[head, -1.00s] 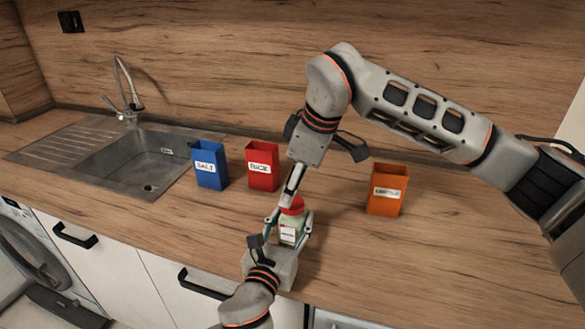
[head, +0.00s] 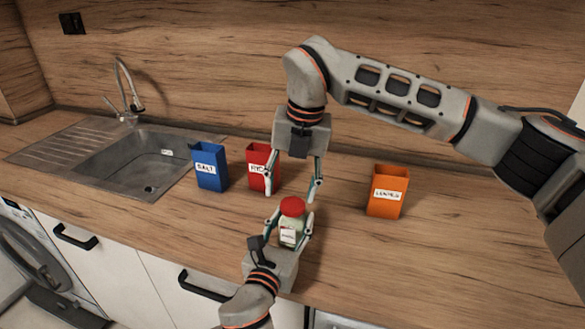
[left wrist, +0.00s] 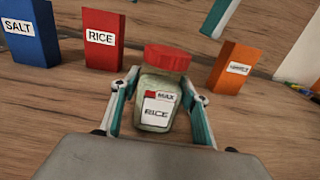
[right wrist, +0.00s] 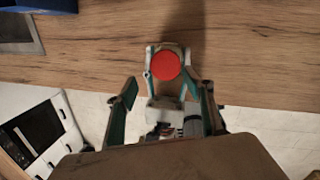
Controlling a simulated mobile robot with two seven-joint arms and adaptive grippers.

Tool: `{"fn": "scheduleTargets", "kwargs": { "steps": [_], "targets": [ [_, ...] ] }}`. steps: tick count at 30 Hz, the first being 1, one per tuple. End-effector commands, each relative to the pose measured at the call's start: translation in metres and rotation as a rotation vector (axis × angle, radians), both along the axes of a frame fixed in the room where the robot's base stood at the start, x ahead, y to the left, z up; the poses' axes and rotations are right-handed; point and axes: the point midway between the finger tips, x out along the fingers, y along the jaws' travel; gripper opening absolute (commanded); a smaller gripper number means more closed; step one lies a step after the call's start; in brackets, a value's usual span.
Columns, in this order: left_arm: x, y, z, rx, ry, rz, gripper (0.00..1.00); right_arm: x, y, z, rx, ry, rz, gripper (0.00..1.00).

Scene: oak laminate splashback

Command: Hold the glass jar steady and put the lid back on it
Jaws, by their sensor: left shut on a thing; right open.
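My left gripper (head: 288,226) is shut around the jar's sides, one finger on each side. My right gripper (head: 293,190) is open and empty, above and behind the lid. The right wrist view shows the red lid (right wrist: 166,65) beyond its spread fingers, not between them.
Behind the jar stand a blue SALT box (head: 209,167), a red RICE box (head: 260,160), partly hidden by my right gripper, and an orange box (head: 387,191) to the right. A sink (head: 140,160) is at left.

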Motion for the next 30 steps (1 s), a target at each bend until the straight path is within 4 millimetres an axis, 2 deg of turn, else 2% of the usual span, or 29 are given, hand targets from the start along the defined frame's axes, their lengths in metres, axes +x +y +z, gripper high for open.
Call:
{"fn": "scheduleTargets", "kwargs": {
  "steps": [30],
  "targets": [
    [0.0, 0.0, 0.0, 0.0, 0.0, 0.0, 0.0, 0.005, -0.001, 0.016, -0.194, -0.099, 1.767, 0.52]
  ]
}}
